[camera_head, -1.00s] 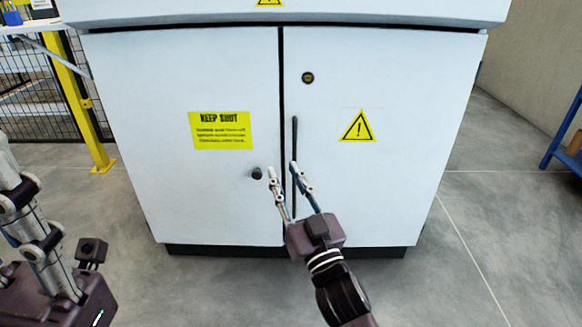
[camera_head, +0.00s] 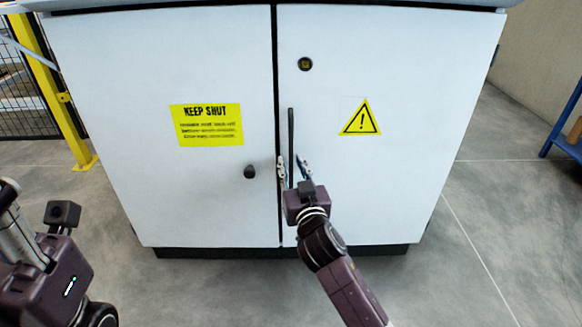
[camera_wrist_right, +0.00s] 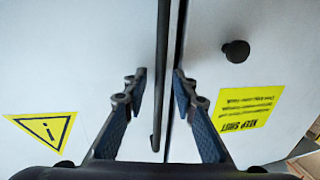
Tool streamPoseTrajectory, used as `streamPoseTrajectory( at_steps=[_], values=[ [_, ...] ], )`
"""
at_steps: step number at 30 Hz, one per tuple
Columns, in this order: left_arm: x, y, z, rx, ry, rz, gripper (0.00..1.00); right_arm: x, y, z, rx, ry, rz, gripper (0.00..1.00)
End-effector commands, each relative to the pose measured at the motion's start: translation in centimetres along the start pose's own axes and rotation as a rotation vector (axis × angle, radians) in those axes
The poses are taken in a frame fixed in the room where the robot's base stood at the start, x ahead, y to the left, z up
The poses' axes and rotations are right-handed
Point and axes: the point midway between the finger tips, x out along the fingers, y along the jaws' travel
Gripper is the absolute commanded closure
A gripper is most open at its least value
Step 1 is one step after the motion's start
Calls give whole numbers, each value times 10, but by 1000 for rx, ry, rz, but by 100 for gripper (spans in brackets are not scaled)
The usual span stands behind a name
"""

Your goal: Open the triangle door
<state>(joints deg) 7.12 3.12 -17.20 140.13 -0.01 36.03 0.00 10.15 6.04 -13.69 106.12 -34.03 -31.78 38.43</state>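The triangle door (camera_head: 400,190) is the white right-hand cabinet door with a yellow warning triangle (camera_head: 361,118). It is closed. Its long dark vertical handle (camera_head: 291,130) runs near the centre seam and also shows in the right wrist view (camera_wrist_right: 162,60). My right gripper (camera_head: 291,160) is at the handle's lower part. In the wrist view its fingers (camera_wrist_right: 159,76) are open, one on each side of the handle, with gaps visible. My left gripper (camera_head: 12,215) is at the lower left, partly cut off, away from the cabinet.
The left door (camera_head: 150,190) is closed, with a yellow KEEP SHUT sign (camera_head: 208,125) and a black knob (camera_head: 249,171). A round lock (camera_head: 305,64) sits above the handle. A yellow post (camera_head: 55,95) stands left, a blue rack (camera_head: 565,130) right. Floor right of the cabinet is clear.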

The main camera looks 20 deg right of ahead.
Motion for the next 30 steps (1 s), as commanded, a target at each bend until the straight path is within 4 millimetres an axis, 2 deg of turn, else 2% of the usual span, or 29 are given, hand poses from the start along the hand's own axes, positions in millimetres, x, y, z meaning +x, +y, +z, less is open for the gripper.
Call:
streamPoseTrajectory(
  at_steps=[4,12,13,20,30],
  values=[
    [2,1,-2,1,11,4,60,8,0,0,0,0,0,75],
    [2,1,-2,1,11,4,60,9,0,0,0,-1,0,75],
    [2,1,-2,1,11,4,60,9,0,0,0,-1,0,76],
    [2,1,-2,1,11,4,60,8,0,0,0,0,0,100],
    [2,1,-2,1,11,3,60,8,0,0,0,0,0,100]
  ],
)
